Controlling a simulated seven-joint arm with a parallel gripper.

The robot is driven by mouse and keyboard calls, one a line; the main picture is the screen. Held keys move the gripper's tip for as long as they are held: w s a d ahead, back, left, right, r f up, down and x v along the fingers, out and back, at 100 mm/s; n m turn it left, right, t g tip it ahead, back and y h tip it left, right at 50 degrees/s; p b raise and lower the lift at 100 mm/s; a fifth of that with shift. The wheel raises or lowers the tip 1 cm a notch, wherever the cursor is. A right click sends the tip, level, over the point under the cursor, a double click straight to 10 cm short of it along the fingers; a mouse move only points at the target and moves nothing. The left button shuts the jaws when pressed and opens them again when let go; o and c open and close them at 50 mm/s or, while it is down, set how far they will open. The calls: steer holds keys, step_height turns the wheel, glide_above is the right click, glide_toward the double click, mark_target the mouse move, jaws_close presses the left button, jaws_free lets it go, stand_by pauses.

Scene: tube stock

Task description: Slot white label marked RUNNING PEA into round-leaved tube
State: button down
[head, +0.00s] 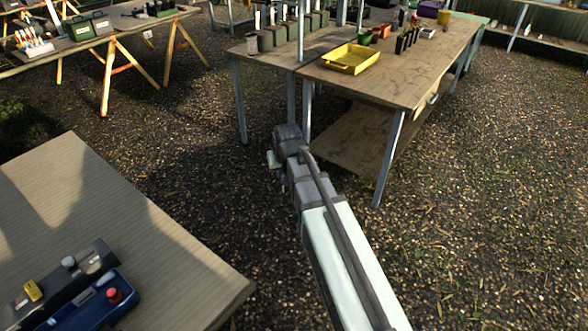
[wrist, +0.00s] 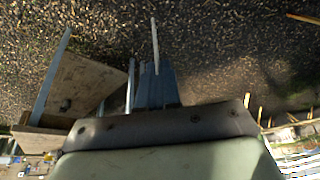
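My gripper (wrist: 155,72) shows in the wrist view as blue-grey fingers close together. A thin white strip (wrist: 154,36), which looks like a plant label, stands out from between the fingertips. No lettering can be read on it. In the head view my arm reaches over the gravel in front of the wooden bench, and the fingers cannot be made out. Dark tubes (head: 405,40) with small green plants stand upright on that bench, well beyond the arm's end. Their leaf shapes are too small to tell apart.
The bench (head: 395,80) carries a yellow tray (head: 351,58), green canisters (head: 266,41) and small pots. A bench at upper left holds a stand of white labels (head: 35,45).

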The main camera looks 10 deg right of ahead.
steer(key=s+a+r+n+y, duration=0.1)
steer(key=s+a+r+n, duration=0.15)
steer(key=s+a, duration=0.75)
steer(key=s+a+r+n+g+y, duration=0.1)
steer(key=s+a+r+n, duration=0.15)
steer(key=a, duration=1.55)
steer(key=s+a+r+n+y, duration=0.1)
steer(key=s+a+n, duration=0.2)
steer(key=s+a, duration=0.75)
steer(key=s+a+r+n+g, duration=0.1)
steer(key=s+a+r+n, duration=0.25)
steer(key=s+a, duration=1.2)
steer(key=s+a+r+n+g, duration=0.1)
steer(key=s+a+r+n, duration=0.25)
steer(key=s, duration=0.55)
steer(key=s+a+r+n+g, duration=0.2)
steer(key=s+a, duration=0.2)
steer(key=s, duration=0.6)
steer(key=shift+s+d+f+n+g, duration=0.45)
steer(key=shift+d+f+n, duration=0.05)
steer(key=shift+n, duration=0.85)
steer(key=shift+s+d+f+n+g, duration=0.4)
steer(key=shift+s+d+f+n, duration=0.1)
steer(key=shift+n, duration=0.8)
steer(key=shift+s+d+f+n+g, duration=0.4)
steer(key=shift+d+f+n+g, duration=0.1)
steer(key=shift+n, duration=0.85)
steer(key=shift+f, duration=0.4)
steer(key=shift+f, duration=2.4)
